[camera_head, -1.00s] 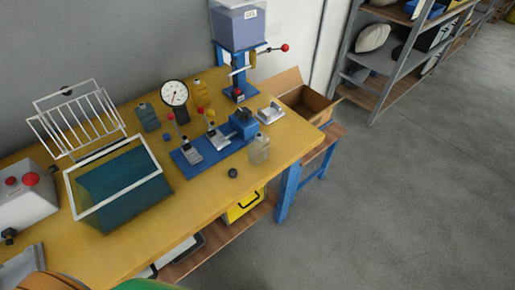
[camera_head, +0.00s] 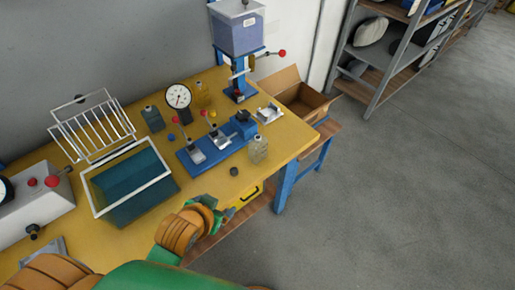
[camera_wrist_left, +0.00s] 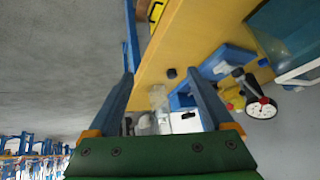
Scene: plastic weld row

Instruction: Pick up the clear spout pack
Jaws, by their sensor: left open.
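The clear spout pack (camera_head: 258,149) stands upright on the yellow bench near its right front edge, beside the blue fixture (camera_head: 218,147). In the left wrist view the clear pack (camera_wrist_left: 157,95) shows between the two fingers, some way beyond them. My left gripper (camera_head: 228,213) is at the bench's front edge, to the left of and nearer than the pack. Its fingers also show in the wrist view (camera_wrist_left: 160,80), spread apart with nothing between them. My right gripper is in neither view.
A small dark cap (camera_head: 234,171) lies left of the pack. A dial gauge (camera_head: 178,97), an amber pack (camera_head: 201,93), a grey-green pack (camera_head: 152,118) and a blue press (camera_head: 238,38) stand behind. A teal bin (camera_head: 134,185) is left; an open cardboard box (camera_head: 304,99) is right.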

